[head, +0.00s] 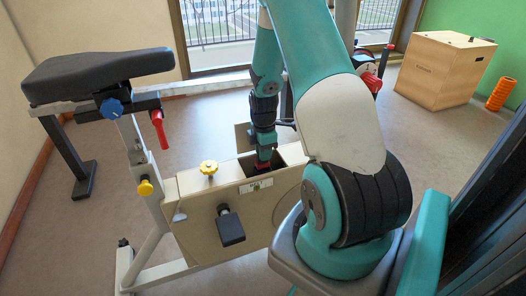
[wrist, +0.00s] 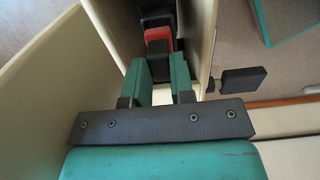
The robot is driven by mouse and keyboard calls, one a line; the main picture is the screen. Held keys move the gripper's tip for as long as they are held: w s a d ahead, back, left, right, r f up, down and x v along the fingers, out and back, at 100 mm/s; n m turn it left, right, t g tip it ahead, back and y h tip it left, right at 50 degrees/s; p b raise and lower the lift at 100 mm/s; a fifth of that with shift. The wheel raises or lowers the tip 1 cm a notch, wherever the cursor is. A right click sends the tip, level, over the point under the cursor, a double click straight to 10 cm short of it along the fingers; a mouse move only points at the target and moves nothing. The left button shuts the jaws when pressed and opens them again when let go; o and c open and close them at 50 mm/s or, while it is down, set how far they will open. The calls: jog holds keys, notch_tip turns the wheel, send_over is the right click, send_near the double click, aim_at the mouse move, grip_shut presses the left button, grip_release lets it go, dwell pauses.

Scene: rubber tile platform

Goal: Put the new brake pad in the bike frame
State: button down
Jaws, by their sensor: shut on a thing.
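The cream bike frame (head: 200,205) stands in the middle of the head view, with an opening in its top. My gripper (head: 264,152) points down at this opening. In the wrist view my gripper (wrist: 165,65) has its teal fingers between the frame's cream walls (wrist: 202,45), shut on a red and black piece, which looks like the brake pad (wrist: 158,36). In the head view the red of the pad (head: 262,166) shows just below the fingers, at the opening. Its lower end is hidden, so I cannot tell whether it touches anything inside.
The bike's seat (head: 95,75) is at the left. A wooden box (head: 445,72) and an orange roller (head: 501,94) stand far right.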

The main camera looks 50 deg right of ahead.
jog(key=shift+f+b, duration=0.7)
jog(key=shift+f, duration=0.65)
jog(key=c, duration=0.9)
grip_release()
notch_tip(320, 180, up, 3)
jog(key=shift+f+p, duration=0.2)
jog(key=shift+p, duration=0.6)
jog(key=shift+b, duration=0.4)
notch_tip(320, 180, up, 7)
jog(key=p, duration=0.5)
jog(key=shift+w+a+f+p, duration=0.1)
jog(key=shift+p, duration=0.3)
jog(key=w+a+r+m+p, duration=0.2)
jog(key=a+r+m+p, duration=0.3)
jog(key=a, duration=0.5)
jog(key=w+a+r+m+p, duration=0.1)
jog(key=a+r+m+p, duration=0.4)
jog(key=a+r+p, duration=0.3)
jog(key=shift+w+a+r, duration=0.35)
jog(key=shift+a+r, duration=0.05)
jog(key=shift+a, duration=0.8)
